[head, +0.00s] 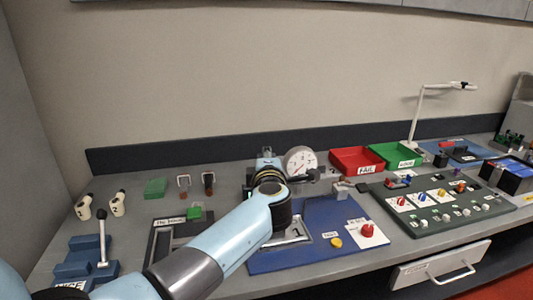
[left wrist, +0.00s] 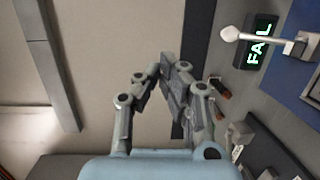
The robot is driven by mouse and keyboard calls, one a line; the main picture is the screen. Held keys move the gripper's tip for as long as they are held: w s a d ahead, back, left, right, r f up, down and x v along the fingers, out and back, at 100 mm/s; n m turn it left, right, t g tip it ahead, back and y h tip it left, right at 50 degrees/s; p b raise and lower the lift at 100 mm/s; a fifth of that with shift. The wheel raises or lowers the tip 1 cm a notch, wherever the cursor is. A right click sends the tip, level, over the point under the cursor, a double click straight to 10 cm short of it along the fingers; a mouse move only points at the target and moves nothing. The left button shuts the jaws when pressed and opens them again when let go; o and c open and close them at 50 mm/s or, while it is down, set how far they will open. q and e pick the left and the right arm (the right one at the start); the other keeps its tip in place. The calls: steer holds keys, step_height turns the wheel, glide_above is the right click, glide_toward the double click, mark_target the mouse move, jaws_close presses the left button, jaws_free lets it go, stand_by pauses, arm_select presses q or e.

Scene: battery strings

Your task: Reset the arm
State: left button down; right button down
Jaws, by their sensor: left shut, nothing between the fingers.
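My left arm (head: 235,240) is pale blue and reaches from the lower left of the head view over the bench. Its dark wrist is above the left part of the blue board (head: 300,258), in front of the round gauge (head: 300,160). The wrist hides most of the left gripper in that view. In the left wrist view the left gripper (left wrist: 170,72) is shut and empty, with its fingertips together and apart from the bench things. My right gripper is in neither view.
A red FAIL bin (head: 357,160) and a green bin (head: 397,155) stand behind the boards. A lamp (head: 416,112) rises beside them. A lever (head: 102,235) stands at the left. A lit FAIL sign (left wrist: 258,42) shows in the wrist view.

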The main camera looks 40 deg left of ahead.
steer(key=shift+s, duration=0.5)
